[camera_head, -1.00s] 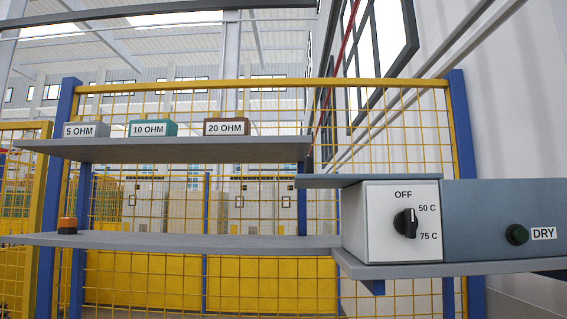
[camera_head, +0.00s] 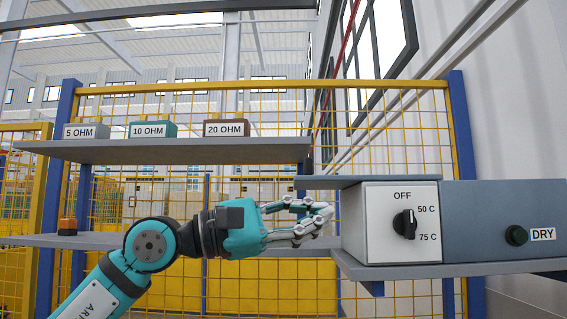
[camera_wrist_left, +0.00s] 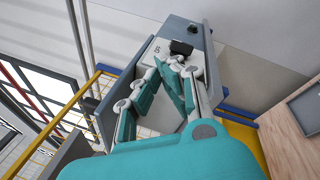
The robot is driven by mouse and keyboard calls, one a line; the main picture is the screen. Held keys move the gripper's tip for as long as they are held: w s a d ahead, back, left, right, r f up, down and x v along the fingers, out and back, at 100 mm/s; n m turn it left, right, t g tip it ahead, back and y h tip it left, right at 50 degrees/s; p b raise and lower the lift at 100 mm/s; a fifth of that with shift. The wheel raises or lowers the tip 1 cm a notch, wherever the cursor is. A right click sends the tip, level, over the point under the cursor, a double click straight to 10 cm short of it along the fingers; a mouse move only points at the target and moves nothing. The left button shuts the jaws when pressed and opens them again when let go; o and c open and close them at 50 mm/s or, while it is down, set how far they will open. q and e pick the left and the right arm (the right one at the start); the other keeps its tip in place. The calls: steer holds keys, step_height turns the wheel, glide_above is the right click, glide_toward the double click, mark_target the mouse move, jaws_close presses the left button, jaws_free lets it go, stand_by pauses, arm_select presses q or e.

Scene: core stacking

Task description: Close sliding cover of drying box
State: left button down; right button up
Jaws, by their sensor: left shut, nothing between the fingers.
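The drying box (camera_head: 480,215) stands at the right, with a blue-grey body and a white front panel (camera_head: 375,225) carrying a black knob. Its blue-grey sliding cover (camera_head: 330,181) shows edge-on along the top and sticks out to the left past the white panel. My left gripper (camera_head: 322,222) is shut and empty, just left of the panel and below the overhanging cover. Contact cannot be told. In the left wrist view the gripper's fingers (camera_wrist_left: 178,72) point toward the box (camera_wrist_left: 193,38) and hide part of its white panel. My right gripper is not in view.
An upper shelf (camera_head: 200,152) holds the 5 OHM (camera_head: 86,131), 10 OHM (camera_head: 153,129) and 20 OHM (camera_head: 227,128) boxes. An orange-and-black item (camera_head: 67,226) sits on the lower shelf (camera_head: 88,240). Yellow mesh fencing stands behind.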

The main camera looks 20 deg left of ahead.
arm_select(q)
steer(key=s+a+r+t+y, duration=0.25)
steer(key=a+r+y, duration=0.2)
steer(key=a, duration=0.35)
steer(key=s+a+r+t+y, duration=0.1)
steer(key=a+r+t+y, duration=0.3)
steer(key=a, duration=0.4)
steer(key=w+d+p, duration=0.6)
steer(key=w+d, duration=0.3)
steer(key=w, duration=0.1)
steer(key=shift+d+r+g, duration=0.2)
steer(key=shift+r+g, duration=0.05)
steer(key=shift+g, duration=0.1)
steer(key=shift+w+a, duration=0.1)
